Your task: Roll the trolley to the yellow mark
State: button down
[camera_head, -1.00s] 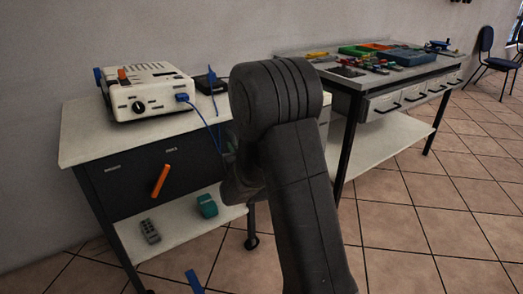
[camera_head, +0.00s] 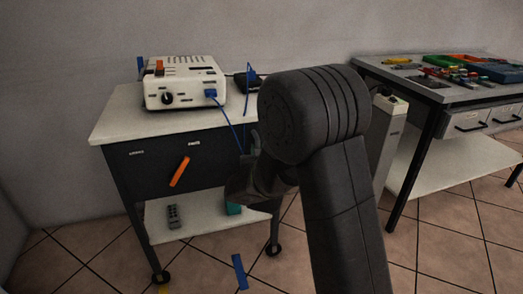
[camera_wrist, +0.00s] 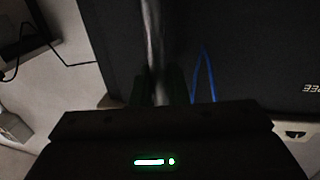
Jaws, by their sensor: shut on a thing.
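The trolley (camera_head: 120,124) has a white top, a dark front with an orange lever (camera_head: 180,171), a lower shelf and black castors. It stands upright against or close to the wall, left of centre in the head view. In the wrist view, my gripper (camera_wrist: 160,87) is shut on the trolley's pale upright bar (camera_wrist: 153,40), beside the dark panel. In the head view my arm hides the grip.
A white device (camera_head: 185,82) with a blue cable (camera_head: 228,122) sits on the trolley. A blue strip (camera_head: 239,272) lies on the floor in front. A workbench (camera_head: 450,95) stands to the right, with a pale grey upright box (camera_head: 388,140) beside it. Tiled floor in front is open.

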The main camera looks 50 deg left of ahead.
jog(key=shift+s+a+r, duration=0.1)
jog(key=shift+s+a, duration=0.05)
jog(key=c, duration=1.5)
grip_release()
jog(key=shift+s, duration=0.2)
jog(key=p+v, duration=0.2)
jog(key=v, duration=1.1)
jog(key=shift+d, duration=0.35)
jog(key=shift+s, duration=0.15)
jog(key=b+x, duration=0.2)
jog(key=x, duration=1.2)
jog(key=shift+w+d, duration=0.15)
jog(key=shift+w, duration=0.05)
